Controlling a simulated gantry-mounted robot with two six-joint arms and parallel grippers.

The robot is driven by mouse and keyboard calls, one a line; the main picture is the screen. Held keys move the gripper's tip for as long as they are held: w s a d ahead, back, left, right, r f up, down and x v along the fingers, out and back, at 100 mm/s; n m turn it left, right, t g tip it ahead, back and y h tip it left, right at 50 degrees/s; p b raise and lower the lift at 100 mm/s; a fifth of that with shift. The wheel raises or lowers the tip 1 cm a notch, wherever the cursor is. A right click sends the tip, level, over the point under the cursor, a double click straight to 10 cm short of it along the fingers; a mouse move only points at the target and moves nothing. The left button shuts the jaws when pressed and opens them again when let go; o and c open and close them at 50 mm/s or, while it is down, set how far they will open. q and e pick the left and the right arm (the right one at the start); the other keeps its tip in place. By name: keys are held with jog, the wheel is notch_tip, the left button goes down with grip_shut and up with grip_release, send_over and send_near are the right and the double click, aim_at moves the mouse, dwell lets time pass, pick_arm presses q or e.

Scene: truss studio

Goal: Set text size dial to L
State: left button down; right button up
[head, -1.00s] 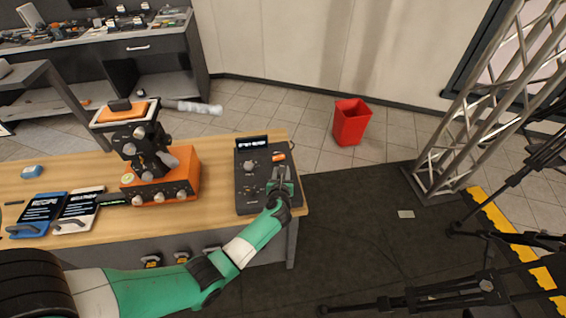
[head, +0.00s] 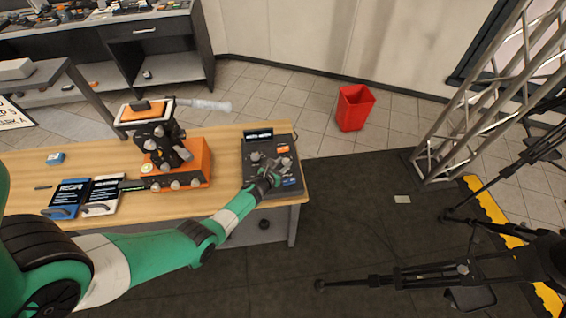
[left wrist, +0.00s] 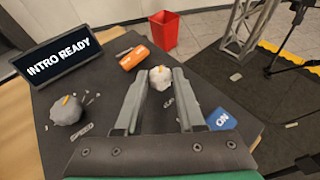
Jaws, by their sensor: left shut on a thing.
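A dark grey control box (head: 252,178) with a tilted screen (head: 258,134) stands at the right end of the wooden table. In the left wrist view the screen (left wrist: 61,59) reads "INTRO READY". My left gripper (head: 279,166) is shut on a light grey dial (left wrist: 160,77) on the box's right side; the dial has a small orange pointer mark. A second grey dial (left wrist: 66,110) with an orange mark sits on the left, apart from the gripper. The dial labels are too small or hidden to read. My right gripper is not in view.
The box also has an orange button (left wrist: 133,58) and a blue "ON" switch (left wrist: 219,119). A red bin (head: 354,107) and a metal truss (head: 447,140) stand beyond the table.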

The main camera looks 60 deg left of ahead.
pick_arm(q)
jog(key=c, duration=0.5)
grip_release()
jog(key=shift+s+d+r+p, duration=0.15)
jog(key=shift+s+r+p, duration=0.1)
jog(key=shift+p, duration=0.15)
jog(key=p+v, duration=0.6)
jog(key=v, duration=0.4)
jog(key=shift+r, duration=0.1)
jog(key=shift+s+d+p, duration=0.25)
jog(key=shift+s+p, duration=0.05)
